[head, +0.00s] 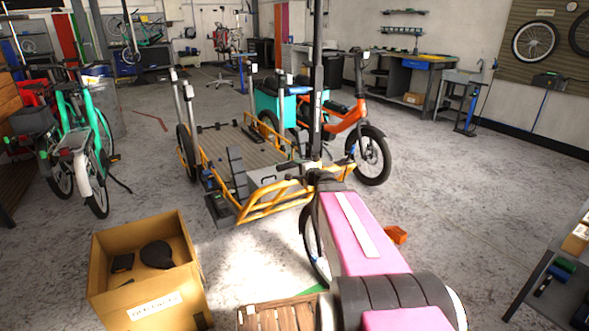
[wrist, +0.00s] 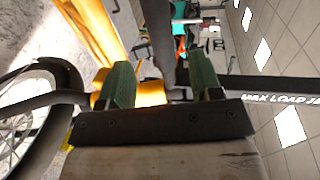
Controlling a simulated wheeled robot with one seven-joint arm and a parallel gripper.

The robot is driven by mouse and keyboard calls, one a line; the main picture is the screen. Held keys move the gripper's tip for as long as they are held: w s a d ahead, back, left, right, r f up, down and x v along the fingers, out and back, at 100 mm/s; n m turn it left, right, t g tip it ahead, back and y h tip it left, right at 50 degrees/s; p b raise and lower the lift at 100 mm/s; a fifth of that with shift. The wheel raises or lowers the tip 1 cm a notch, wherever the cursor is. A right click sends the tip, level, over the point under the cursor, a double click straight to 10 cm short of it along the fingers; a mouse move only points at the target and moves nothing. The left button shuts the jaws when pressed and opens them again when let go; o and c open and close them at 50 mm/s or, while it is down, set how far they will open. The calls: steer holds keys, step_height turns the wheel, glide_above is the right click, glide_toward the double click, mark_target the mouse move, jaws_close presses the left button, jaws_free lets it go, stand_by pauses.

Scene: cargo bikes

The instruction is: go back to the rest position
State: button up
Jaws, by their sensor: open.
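In the wrist view my gripper (wrist: 162,84) shows its two green fingers spread apart. The view is turned on its side, with the ceiling lights at the right. Orange-yellow surfaces show between and beyond the fingers, and I see nothing clamped. I cannot tell how far off they are. A black bar lettered "MAX LOAD" (wrist: 285,90) runs out beyond the fingers to the right edge. A spoked wheel (wrist: 38,120) is at the left. In the head view I cannot make out the gripper clearly.
A yellow-framed cargo bike (head: 258,210) stands ahead, beside an orange bike (head: 343,118). An open cardboard box (head: 112,275) holding dark items and a wooden crate (head: 270,316) are near. Green bikes (head: 98,150) stand left. The floor at right (head: 480,190) is clear.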

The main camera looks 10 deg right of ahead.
steer(key=shift+s+d, duration=0.15)
steer(key=shift+s, duration=0.25)
steer(key=s+a+f+n+g+y, duration=0.2)
steer(key=s+a+f+n+g, duration=0.6)
steer(key=s+a+f+n, duration=0.15)
steer(key=s+d+f+n+g+h, duration=0.1)
steer(key=s+f+n+g+h, duration=0.1)
steer(key=s, duration=0.4)
steer(key=s+d+f+n+g+h, duration=0.2)
steer(key=s+f+n+g+h, duration=0.1)
steer(key=s, duration=0.4)
steer(key=shift+d+f+g+h, duration=0.15)
steer(key=shift+f+g+h, duration=0.5)
steer(key=shift+g+h, duration=0.3)
